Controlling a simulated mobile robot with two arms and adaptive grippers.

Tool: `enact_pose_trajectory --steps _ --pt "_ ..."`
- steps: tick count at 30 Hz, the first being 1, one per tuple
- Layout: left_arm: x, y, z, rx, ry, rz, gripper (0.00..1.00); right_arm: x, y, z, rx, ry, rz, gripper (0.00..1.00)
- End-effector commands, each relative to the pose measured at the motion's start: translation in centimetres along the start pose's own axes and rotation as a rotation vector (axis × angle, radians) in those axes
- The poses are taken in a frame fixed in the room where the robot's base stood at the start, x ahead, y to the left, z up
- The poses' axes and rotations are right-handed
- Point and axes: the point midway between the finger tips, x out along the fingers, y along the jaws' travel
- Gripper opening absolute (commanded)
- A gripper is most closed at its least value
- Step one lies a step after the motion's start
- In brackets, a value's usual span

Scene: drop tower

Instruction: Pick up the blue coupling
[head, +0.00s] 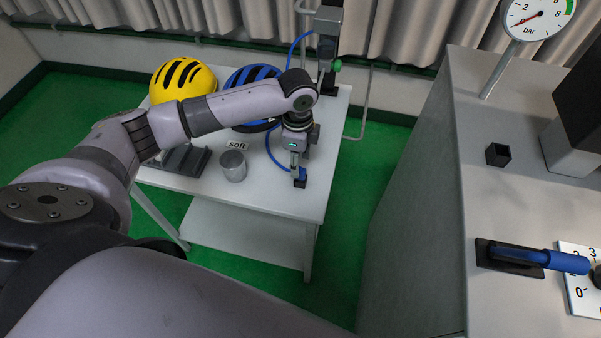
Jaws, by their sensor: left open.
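The blue coupling (300,182) is a small blue piece near the right edge of the white table. A blue hose (271,150) curves down toward it. My left gripper (297,167) points down from above, right over the coupling, with its jaws open. The fingers partly hide the coupling, so I cannot tell whether they touch it. My right gripper is not in view.
On the white table (262,200) are a yellow helmet (182,80), a blue helmet (250,75), a metal cup (232,166) and a "soft" label (237,145). At right, a grey cabinet (480,190) carries a blue-handled lever (565,262) and a pressure gauge (537,18).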

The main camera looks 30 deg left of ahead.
Motion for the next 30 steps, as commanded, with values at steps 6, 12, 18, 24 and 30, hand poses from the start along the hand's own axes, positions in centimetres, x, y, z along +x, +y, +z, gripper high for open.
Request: enact_pose_trajectory --steps 6,12,18,24,30 --pt "2.7 0.0 -0.6 -0.001 -0.002 0.004 0.42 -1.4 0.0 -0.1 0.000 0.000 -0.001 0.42" --pt "4.9 -0.1 -0.6 0.000 -0.001 0.001 0.42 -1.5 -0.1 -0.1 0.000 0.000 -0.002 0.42" --pt "5.1 -0.1 -0.6 0.001 -0.001 0.000 0.42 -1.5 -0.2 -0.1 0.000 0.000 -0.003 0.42" --pt "5.1 -0.1 -0.6 0.001 -0.001 0.000 0.31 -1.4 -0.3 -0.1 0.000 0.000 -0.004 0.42" --pt "5.0 -0.1 -0.6 0.000 -0.001 0.000 0.18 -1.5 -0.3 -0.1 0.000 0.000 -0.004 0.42"
